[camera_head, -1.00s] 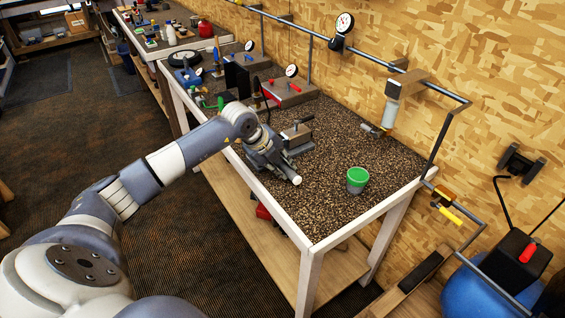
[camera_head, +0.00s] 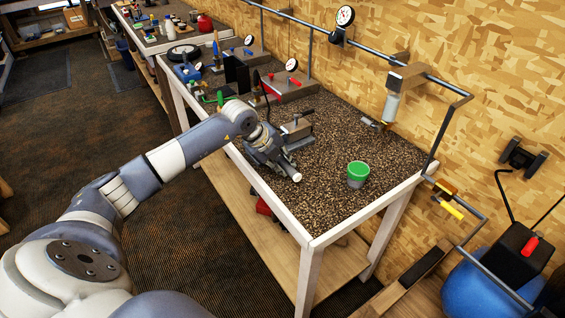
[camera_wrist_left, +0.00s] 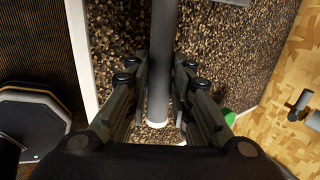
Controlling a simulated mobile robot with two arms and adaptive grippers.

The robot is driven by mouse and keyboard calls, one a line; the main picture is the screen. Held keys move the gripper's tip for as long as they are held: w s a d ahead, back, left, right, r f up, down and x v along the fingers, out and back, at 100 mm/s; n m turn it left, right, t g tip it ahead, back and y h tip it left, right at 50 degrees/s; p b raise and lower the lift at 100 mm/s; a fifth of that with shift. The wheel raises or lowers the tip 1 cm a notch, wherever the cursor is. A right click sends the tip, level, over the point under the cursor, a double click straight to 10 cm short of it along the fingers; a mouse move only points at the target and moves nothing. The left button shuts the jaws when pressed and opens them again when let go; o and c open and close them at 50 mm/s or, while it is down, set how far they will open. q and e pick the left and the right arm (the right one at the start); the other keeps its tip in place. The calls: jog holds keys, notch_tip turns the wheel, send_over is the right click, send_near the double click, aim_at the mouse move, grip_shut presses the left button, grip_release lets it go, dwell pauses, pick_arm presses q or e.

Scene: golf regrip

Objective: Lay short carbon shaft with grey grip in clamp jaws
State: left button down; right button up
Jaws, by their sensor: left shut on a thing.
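My left gripper (camera_head: 280,165) is low over the bench top, near its front edge. It is shut on the grey grip (camera_wrist_left: 161,65) of the shaft, which lies between its fingers in the left wrist view. The grip's pale end (camera_head: 296,177) sticks out past the fingers in the head view. The rest of the shaft is hidden by the gripper and arm. The clamp (camera_head: 297,129), a grey block with a dark handle, stands just behind the gripper. I cannot tell whether the shaft touches its jaws. My right gripper is not in view.
The bench (camera_head: 340,205) has a speckled top and white edge. A green-topped cup (camera_head: 357,174) stands to the right. Dial gauges and tools stand farther back. A rail (camera_head: 400,68) with a hanging white cylinder (camera_head: 392,106) runs along the wall. The bench's front right area is mostly clear.

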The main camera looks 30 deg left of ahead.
pick_arm(q)
jog(key=shift+f, duration=0.2)
jog(key=c, duration=1.3)
grip_release()
jog(key=shift+c, duration=0.2)
jog(key=v, duration=1.2)
